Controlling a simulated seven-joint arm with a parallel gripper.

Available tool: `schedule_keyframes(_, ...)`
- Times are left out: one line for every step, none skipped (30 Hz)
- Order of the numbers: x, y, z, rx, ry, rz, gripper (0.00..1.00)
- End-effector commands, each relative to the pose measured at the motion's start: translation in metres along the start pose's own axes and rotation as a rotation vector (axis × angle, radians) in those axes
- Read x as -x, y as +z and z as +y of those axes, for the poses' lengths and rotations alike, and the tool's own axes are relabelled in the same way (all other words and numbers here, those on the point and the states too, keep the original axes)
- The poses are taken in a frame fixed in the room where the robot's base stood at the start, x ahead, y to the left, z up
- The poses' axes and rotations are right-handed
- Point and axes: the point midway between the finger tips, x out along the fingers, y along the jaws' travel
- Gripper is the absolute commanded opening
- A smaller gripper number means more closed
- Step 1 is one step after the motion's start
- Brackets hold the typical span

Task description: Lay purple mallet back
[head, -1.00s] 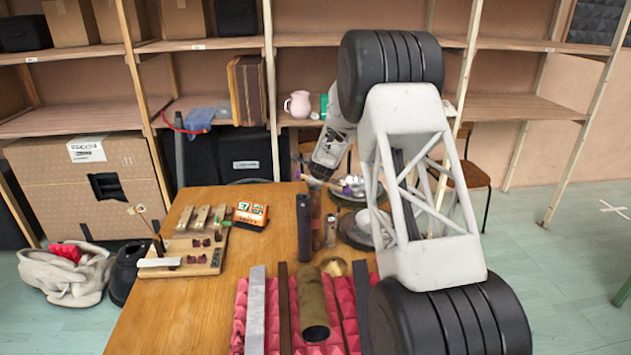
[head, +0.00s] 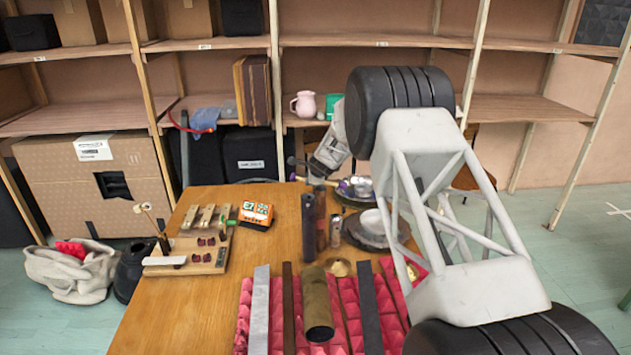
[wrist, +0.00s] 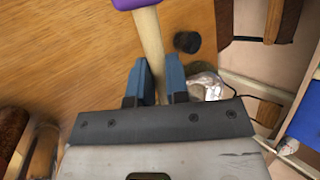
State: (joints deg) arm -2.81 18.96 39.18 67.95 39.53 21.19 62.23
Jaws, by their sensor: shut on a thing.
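The purple mallet has a pale wooden handle (wrist: 149,38) and a purple part (wrist: 136,4) cut off by the top edge of the wrist view. My gripper (wrist: 157,72) is shut on the handle, with a blue-lined finger on each side of it. The wooden table (head: 165,310) lies in front.
Dark upright cylinders (head: 308,228) and a dark round plate (head: 350,236) stand near the gripper. Red foam (head: 262,330) with bars and a tube fills the table's near part. A wooden board with small parts (head: 160,262) and an orange box (head: 256,214) are at left. Shelves stand behind.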

Motion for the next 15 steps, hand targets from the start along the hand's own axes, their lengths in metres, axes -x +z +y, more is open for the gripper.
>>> schedule_keyframes(0.001, 0.006, 0.0, 0.03, 0.01, -0.02, 0.0)
schedule_keyframes(0.001, 0.009, 0.001, 0.05, 0.018, -0.032, 0.0)
schedule_keyframes(0.001, 0.013, 0.003, 0.08, 0.03, -0.049, 0.0)
schedule_keyframes(0.001, 0.017, 0.003, 0.101, 0.038, -0.063, 0.0)
schedule_keyframes(0.001, 0.02, 0.004, 0.123, 0.046, -0.077, 0.0)
schedule_keyframes(0.001, 0.025, 0.006, 0.157, 0.06, -0.097, 0.0)
schedule_keyframes(0.002, 0.029, 0.007, 0.181, 0.068, -0.112, 0.0)
schedule_keyframes(0.002, 0.033, 0.008, 0.208, 0.078, -0.129, 0.0)
schedule_keyframes(0.003, 0.039, 0.009, 0.244, 0.091, -0.151, 0.0)
schedule_keyframes(0.003, 0.043, 0.011, 0.273, 0.101, -0.168, 0.0)
schedule_keyframes(0.003, 0.047, 0.013, 0.303, 0.112, -0.187, 0.0)
schedule_keyframes(0.004, 0.053, 0.015, 0.343, 0.127, -0.212, 0.0)
schedule_keyframes(0.004, 0.057, 0.018, 0.374, 0.138, -0.232, 0.0)
schedule_keyframes(0.004, 0.061, 0.02, 0.406, 0.149, -0.251, 0.0)
schedule_keyframes(0.005, 0.067, 0.023, 0.45, 0.164, -0.278, 0.0)
